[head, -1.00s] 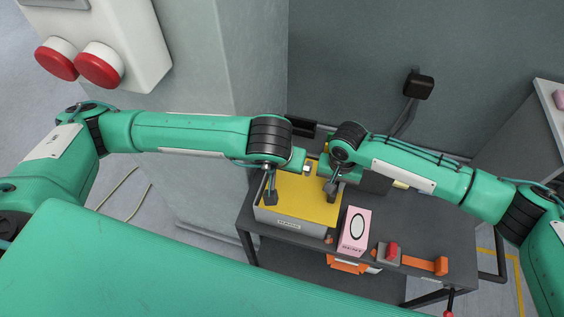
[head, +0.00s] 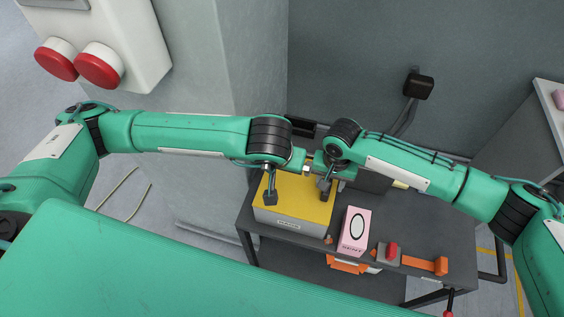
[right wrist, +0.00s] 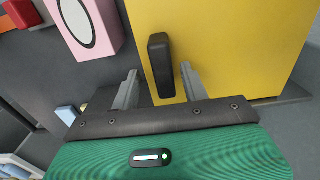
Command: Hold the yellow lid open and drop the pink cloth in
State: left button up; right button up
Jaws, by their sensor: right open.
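The yellow lid (head: 300,200) lies flat and closed on a grey box (head: 290,225) on the dark table. A black handle (right wrist: 160,65) stands on the lid in the right wrist view. My right gripper (right wrist: 159,82) is open, with one finger on each side of the handle; I cannot tell whether they touch it. In the head view the right gripper (head: 326,188) is over the lid's right part. My left gripper (head: 270,197) is low over the lid's left part, too small to tell its jaw state. I cannot make out a pink cloth for certain.
A pink box with a white oval (head: 355,231) stands right of the lidded box. Further right are a red button on a grey base (head: 391,252) and an orange block (head: 440,265). A small pink thing (head: 560,99) is on a shelf at the right edge.

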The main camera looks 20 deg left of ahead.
notch_tip(320, 180, up, 13)
jog(key=b, duration=0.3)
